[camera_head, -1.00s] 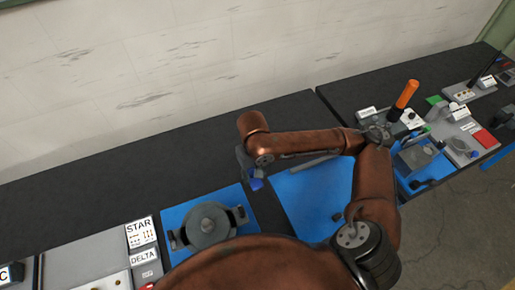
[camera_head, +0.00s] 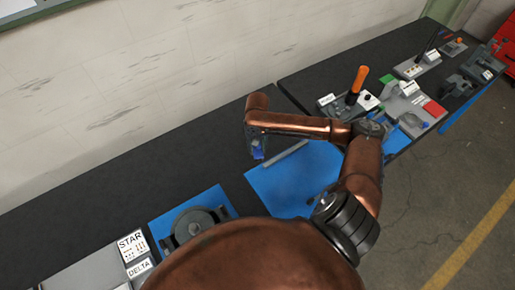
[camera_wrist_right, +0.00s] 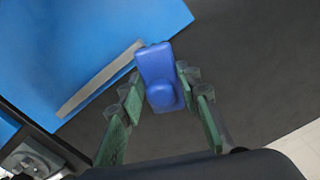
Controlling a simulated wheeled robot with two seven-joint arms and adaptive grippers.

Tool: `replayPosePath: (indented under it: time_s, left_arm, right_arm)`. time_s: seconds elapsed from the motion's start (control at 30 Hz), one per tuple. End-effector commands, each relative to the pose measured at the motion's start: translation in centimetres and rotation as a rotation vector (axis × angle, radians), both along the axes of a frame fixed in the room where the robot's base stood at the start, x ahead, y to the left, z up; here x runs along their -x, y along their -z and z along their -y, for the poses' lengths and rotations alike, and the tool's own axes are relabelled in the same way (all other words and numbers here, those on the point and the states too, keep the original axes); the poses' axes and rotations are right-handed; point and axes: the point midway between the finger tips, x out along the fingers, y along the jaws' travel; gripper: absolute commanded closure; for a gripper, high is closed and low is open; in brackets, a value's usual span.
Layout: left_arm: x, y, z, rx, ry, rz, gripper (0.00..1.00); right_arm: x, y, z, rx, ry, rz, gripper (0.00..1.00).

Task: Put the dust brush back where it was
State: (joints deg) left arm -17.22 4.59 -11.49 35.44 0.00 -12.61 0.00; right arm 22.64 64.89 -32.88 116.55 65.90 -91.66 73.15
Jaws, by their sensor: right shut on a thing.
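My right gripper (camera_head: 256,148) hangs above the black bench at the back left edge of a blue mat. In the right wrist view its two green-padded fingers (camera_wrist_right: 163,92) are closed around a blue block-like piece (camera_wrist_right: 156,62) with a rounded knob. I take this piece for the dust brush; no bristles show. It also shows as a small blue patch (camera_head: 258,154) under the gripper in the head view. I cannot tell whether it touches the bench. My left gripper is not in view.
A grey bar (camera_head: 286,158) lies along the back edge of the blue mat (camera_head: 285,190), close to the gripper. A round dark fixture (camera_head: 200,222) stands on another blue mat at left. An orange-handled lever (camera_head: 357,82) stands at right. The back of the bench is clear.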

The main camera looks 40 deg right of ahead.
Motion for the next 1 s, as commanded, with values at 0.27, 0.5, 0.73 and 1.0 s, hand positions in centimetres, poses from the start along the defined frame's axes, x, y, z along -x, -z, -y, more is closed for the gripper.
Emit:
replayPosePath:
  time_s: [0.27,0.5,0.73,1.0]
  left_arm:
    - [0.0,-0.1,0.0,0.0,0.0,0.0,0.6]
    - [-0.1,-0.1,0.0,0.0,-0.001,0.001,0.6]
    - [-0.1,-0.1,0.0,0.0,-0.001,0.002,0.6]
    - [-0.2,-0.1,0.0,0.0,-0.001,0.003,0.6]
  right_arm:
    - [-3.5,4.5,2.6,0.0,0.001,0.0,0.95]
    - [-4.4,5.9,3.4,-0.001,0.0,0.0,0.95]
    - [-4.6,8.7,3.6,0.0,0.0,-0.001,0.95]
    - [-4.6,9.4,3.6,0.0,-0.002,0.001,0.95]
